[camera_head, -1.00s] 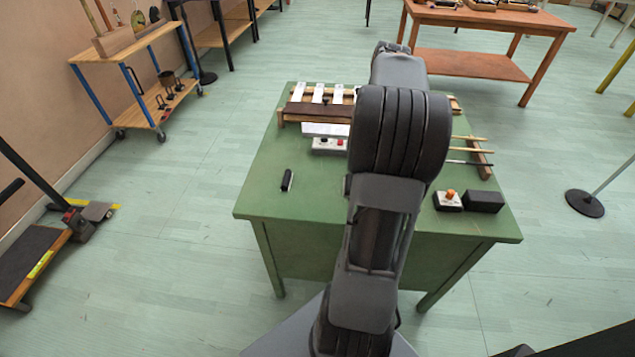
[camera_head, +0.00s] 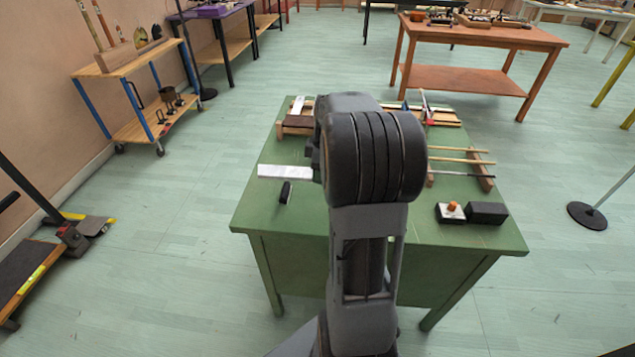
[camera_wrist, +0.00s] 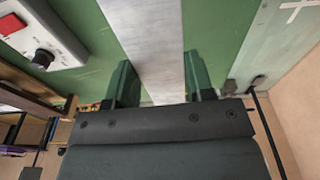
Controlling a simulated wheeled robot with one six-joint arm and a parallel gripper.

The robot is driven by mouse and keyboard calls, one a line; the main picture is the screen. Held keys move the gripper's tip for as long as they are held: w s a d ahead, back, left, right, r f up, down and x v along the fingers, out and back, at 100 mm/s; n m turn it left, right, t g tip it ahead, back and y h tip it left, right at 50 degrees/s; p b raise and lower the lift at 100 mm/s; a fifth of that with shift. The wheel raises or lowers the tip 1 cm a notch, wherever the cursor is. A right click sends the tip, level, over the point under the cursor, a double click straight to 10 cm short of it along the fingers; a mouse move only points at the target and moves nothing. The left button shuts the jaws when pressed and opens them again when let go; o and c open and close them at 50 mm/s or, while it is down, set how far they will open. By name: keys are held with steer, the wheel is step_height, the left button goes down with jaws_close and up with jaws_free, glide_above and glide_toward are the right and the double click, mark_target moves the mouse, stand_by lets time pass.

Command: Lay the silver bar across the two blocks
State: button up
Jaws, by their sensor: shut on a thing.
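My gripper (camera_wrist: 160,78) is shut on the silver bar (camera_wrist: 150,35), with one green finger against each long edge in the wrist view. In the head view the left part of the bar (camera_head: 284,172) sticks out from behind my arm over the green table; its height above the top is hard to tell. My gripper is hidden there. A small black block (camera_head: 285,192) lies just in front of the bar's left part. A larger black block (camera_head: 487,213) stands at the table's right front. I cannot tell whether these are the two blocks meant.
A box with a red switch (camera_wrist: 38,35) shows beside the bar. The left front tabletop is clear.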

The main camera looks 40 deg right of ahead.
steer(key=shift+w+a+f, duration=0.1)
steer(key=shift+a+f, duration=0.1)
steer(key=shift+f, duration=0.1)
steer(key=shift+w+a+f+b, duration=0.15)
steer(key=shift+f+b, duration=0.2)
steer(key=shift+f, duration=1.3)
steer(key=shift+f, duration=0.15)
steer(key=shift+f+b, duration=0.4)
steer(key=shift+f, duration=0.1)
steer(key=o, duration=1.3)
steer(key=shift+o, duration=0.2)
